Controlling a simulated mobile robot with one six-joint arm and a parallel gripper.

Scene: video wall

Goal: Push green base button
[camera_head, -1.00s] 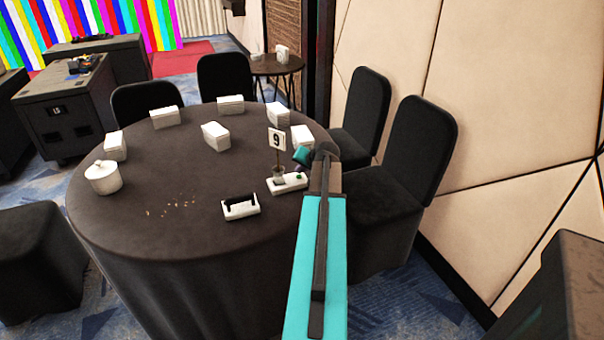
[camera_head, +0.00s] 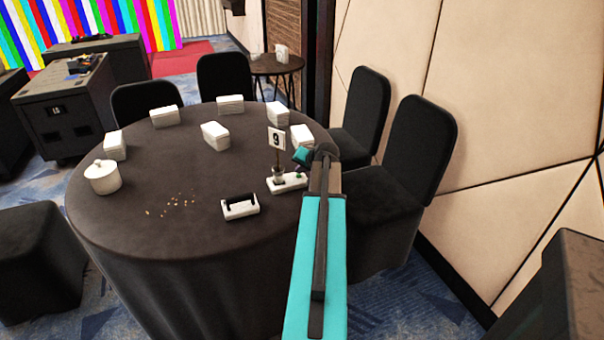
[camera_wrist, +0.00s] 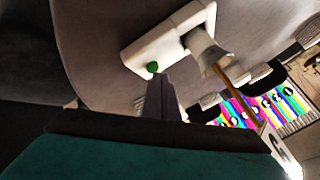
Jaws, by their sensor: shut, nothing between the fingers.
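A white base (camera_head: 284,184) lies near the right edge of the dark round table, with a number 9 sign (camera_head: 276,139) on a stick rising from it. In the wrist view the base (camera_wrist: 165,42) fills the upper middle, with a small round green button (camera_wrist: 152,67) near its end. My gripper (camera_wrist: 160,78) is shut and empty, its fingertips right beside the button in that view. I cannot tell whether they touch it. In the head view my gripper (camera_head: 299,171) is above the base's right end, and the button is mostly hidden.
A white holder with a black middle (camera_head: 240,207) stands just left of the base. Several white card stacks (camera_head: 216,135) and a lidded white pot (camera_head: 102,177) are on the table (camera_head: 150,235). Black chairs (camera_head: 415,150) stand close on the right, before a panelled wall.

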